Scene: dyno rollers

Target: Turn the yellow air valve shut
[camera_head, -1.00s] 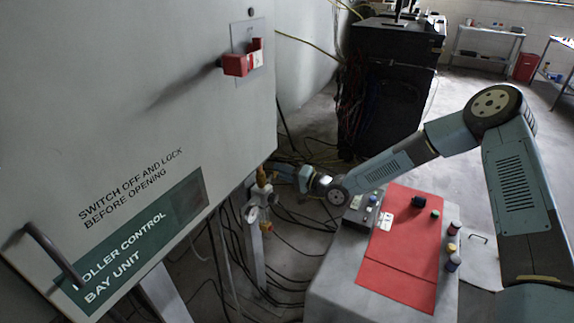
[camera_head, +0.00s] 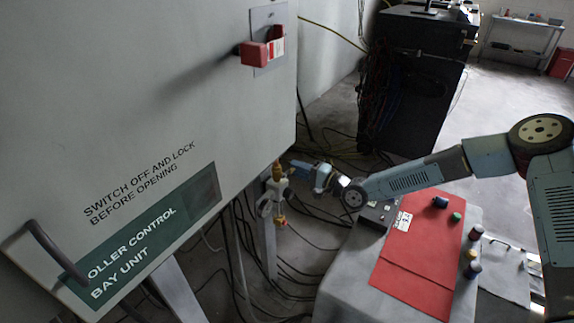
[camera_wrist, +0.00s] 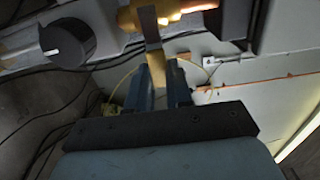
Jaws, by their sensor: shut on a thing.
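The yellow air valve (camera_head: 277,171) is a small brass-yellow fitting on pipework beside the lower right edge of the grey control cabinet. In the wrist view its brass body (camera_wrist: 128,18) is at the top, and a flat lever, grey above and yellow below (camera_wrist: 174,74), points down from it. My gripper (camera_head: 293,166) reaches the valve from the right. In the wrist view my gripper (camera_wrist: 166,75) has its two dark fingers closed on either side of the yellow end of the lever. The lever's tip between the fingers is partly hidden.
The cabinet (camera_head: 120,80) fills the left, with a red switch handle (camera_head: 262,50). A grey bench with a red mat (camera_head: 420,265) and several small objects stands below my arm. Cables hang around the pipework. A black dial (camera_wrist: 68,42) is near the valve.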

